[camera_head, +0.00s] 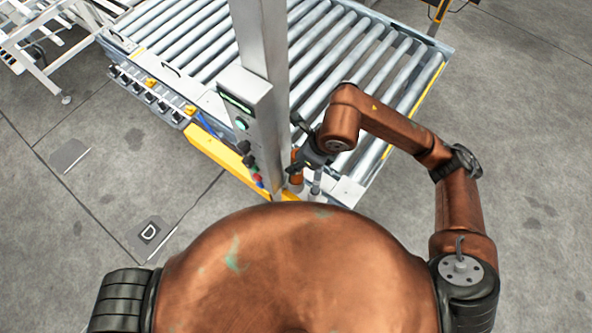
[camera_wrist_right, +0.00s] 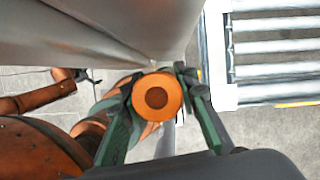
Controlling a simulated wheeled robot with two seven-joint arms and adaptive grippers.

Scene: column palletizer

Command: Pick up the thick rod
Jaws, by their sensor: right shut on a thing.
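The thick rod is orange, and its round end (camera_wrist_right: 157,97) faces the camera in the right wrist view, with a darker disc in its middle. My right gripper (camera_wrist_right: 155,92) has its two green fingers closed on either side of it. In the head view the rod (camera_head: 297,178) shows only as a small orange piece beside the grey column, partly hidden by my right gripper (camera_head: 312,160). The rod's lower part is hidden. In the right wrist view a copper arm, seemingly my left, ends in a small dark gripper (camera_wrist_right: 86,76); its jaws are too small to judge.
A grey column (camera_head: 264,60) with a button box (camera_head: 244,88) stands close to the left of my right gripper. A roller conveyor (camera_head: 335,75) lies behind. A thin grey rod (camera_head: 316,183) stands beside the thick rod. The floor (camera_head: 540,130) at the right is clear.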

